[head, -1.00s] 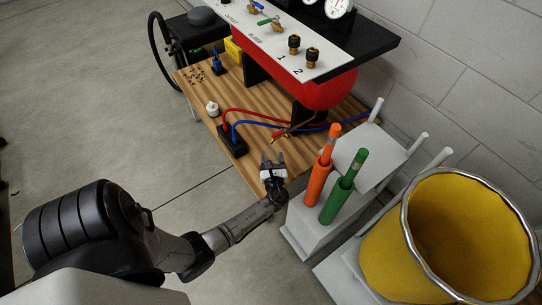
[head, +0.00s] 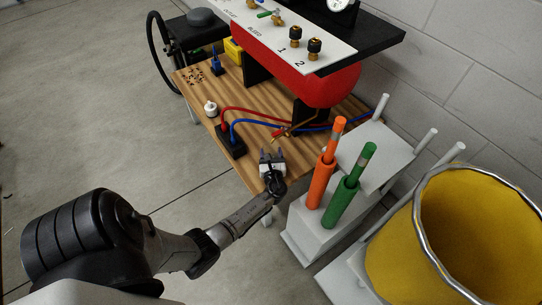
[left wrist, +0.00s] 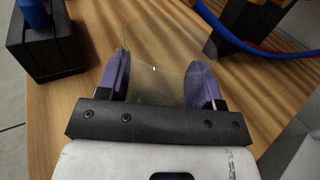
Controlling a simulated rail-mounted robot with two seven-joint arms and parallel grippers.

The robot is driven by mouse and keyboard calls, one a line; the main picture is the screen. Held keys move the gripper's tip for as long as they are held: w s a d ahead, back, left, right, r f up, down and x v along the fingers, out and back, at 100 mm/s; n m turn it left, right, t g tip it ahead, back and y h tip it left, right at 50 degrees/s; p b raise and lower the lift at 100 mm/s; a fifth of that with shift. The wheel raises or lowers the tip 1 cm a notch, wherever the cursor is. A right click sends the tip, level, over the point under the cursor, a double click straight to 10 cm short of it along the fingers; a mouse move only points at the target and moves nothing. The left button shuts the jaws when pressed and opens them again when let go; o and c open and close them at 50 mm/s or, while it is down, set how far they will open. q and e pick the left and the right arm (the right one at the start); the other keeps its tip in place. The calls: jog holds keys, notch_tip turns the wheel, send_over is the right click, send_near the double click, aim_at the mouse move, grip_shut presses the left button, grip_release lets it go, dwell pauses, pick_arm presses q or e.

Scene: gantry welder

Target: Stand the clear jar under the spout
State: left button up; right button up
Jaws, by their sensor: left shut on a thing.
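My left gripper (head: 272,157) is over the near end of the wooden bench. In the left wrist view its purple fingers (left wrist: 165,80) are shut on the clear jar (left wrist: 168,50), which is see-through and hard to make out against the wood. In the head view the jar is too faint to tell apart. My right gripper is not in view.
The wooden bench (head: 240,89) carries a red tank (head: 330,88), a black block (head: 230,141) with red and blue hoses, and a small white fitting (head: 210,107). Orange (head: 320,182) and green (head: 340,203) tubes stand right of my gripper. A yellow bucket (head: 395,250) is nearer right.

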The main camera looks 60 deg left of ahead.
pick_arm(q)
jog(key=shift+w+f, duration=0.1)
jog(key=o, duration=1)
